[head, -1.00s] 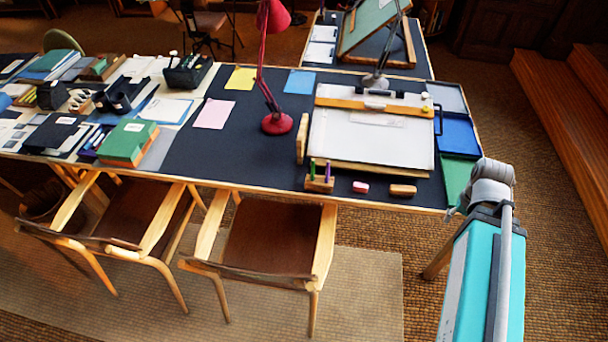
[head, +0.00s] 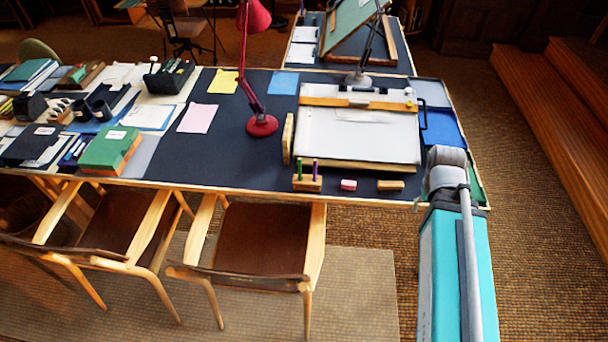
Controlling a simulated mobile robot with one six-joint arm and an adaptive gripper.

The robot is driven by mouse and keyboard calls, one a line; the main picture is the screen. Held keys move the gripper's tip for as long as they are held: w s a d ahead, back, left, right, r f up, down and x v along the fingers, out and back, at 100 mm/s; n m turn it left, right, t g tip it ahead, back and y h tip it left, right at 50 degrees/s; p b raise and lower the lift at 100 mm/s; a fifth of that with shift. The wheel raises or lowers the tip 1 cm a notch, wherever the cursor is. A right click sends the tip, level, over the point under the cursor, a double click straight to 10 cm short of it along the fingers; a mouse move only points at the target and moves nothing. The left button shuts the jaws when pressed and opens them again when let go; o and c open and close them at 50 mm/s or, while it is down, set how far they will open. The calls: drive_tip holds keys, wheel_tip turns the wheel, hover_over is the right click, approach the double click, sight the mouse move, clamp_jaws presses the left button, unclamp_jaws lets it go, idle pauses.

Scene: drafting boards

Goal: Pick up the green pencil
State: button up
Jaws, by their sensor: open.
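The green pencil (head: 299,170) stands upright in a small wooden holder (head: 307,184) near the front edge of the dark-topped table, in the head view. A purple pencil (head: 315,169) stands in the same holder, just to its right. My arm shows at the lower right, with its grey joint over the table's front right corner. My gripper's fingers cannot be made out; the arm is to the right of the holder and apart from it.
A pink eraser (head: 348,185) and a wooden block (head: 390,185) lie right of the holder. A drawing board (head: 358,150) stands behind it, and a red lamp (head: 262,125) behind to the left. A chair (head: 255,240) is at the table's front. Bare tabletop (head: 225,165) lies to the left.

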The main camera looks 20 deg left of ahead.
drive_tip(key=w+a+f+n+t+h+b, duration=0.2)
drive_tip(key=w+a+f+n+t+b, duration=0.15)
drive_tip(key=a+f+n+b, duration=0.4)
drive_tip(key=n+t+y+b, duration=0.4)
drive_tip(key=n+t+b, duration=0.7)
drive_tip(key=n+b, duration=1.15)
approach(300, 173)
wheel_tip(300, 173, up, 2)
drive_tip(key=s+n+p, duration=0.3)
drive_tip(key=n+p, duration=0.1)
drive_tip(key=n, duration=0.1)
drive_tip(key=shift+w+r+g, duration=0.2)
drive_tip(key=shift+r+g, duration=0.05)
drive_tip(key=shift+w, duration=0.1)
drive_tip(key=b+x, duration=0.2)
drive_tip(key=x, duration=0.6)
drive_tip(key=shift+w, duration=0.2)
drive_tip(key=shift+d+f, duration=0.15)
